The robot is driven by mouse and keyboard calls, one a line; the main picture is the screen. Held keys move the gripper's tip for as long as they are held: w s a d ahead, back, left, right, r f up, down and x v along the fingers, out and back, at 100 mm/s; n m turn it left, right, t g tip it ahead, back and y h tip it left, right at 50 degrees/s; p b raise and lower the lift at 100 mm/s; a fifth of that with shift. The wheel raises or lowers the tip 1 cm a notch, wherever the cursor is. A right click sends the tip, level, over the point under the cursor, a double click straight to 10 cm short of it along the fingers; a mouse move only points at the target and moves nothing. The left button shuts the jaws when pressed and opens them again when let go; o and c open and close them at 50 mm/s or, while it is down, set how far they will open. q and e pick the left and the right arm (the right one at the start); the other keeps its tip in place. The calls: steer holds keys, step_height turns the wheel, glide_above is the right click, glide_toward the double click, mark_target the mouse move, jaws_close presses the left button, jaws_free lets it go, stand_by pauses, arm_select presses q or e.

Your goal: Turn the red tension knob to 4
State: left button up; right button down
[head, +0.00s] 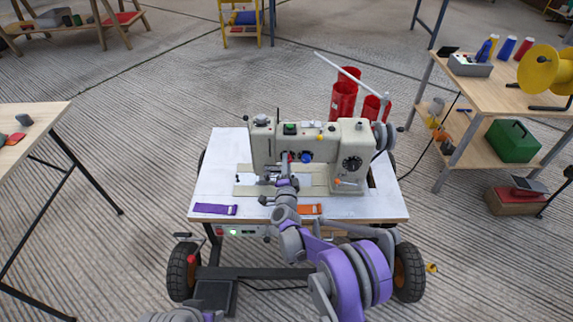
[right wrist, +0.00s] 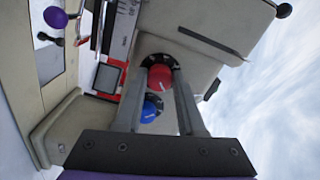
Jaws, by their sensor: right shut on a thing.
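The red tension knob (right wrist: 160,77) is on the front of the cream sewing machine (head: 342,165), with a dark dial ring behind it. My right gripper (right wrist: 160,70) reaches in with a finger on each side of the red knob and is shut on it. The head view shows my right gripper (head: 284,163) at the machine's front, largely covering the knob. The dial numbers are too small to read. A blue knob (right wrist: 152,108) sits just beside the red one, between the fingers in the right wrist view. My left gripper is not in view.
The machine stands on a wheeled white-topped table (head: 222,160). A purple strap (head: 215,209) and an orange strap (head: 308,209) lie at its front edge. Red cylinders (head: 344,97) stand behind the machine. A wooden bench (head: 500,95) is at the right, another table (head: 30,118) at the left.

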steer(key=c, duration=0.5)
jaws_free()
steer(key=shift+s, duration=0.1)
steer(key=s+p, duration=0.1)
steer(key=s, duration=0.9)
steer(key=shift+s+p, duration=0.3)
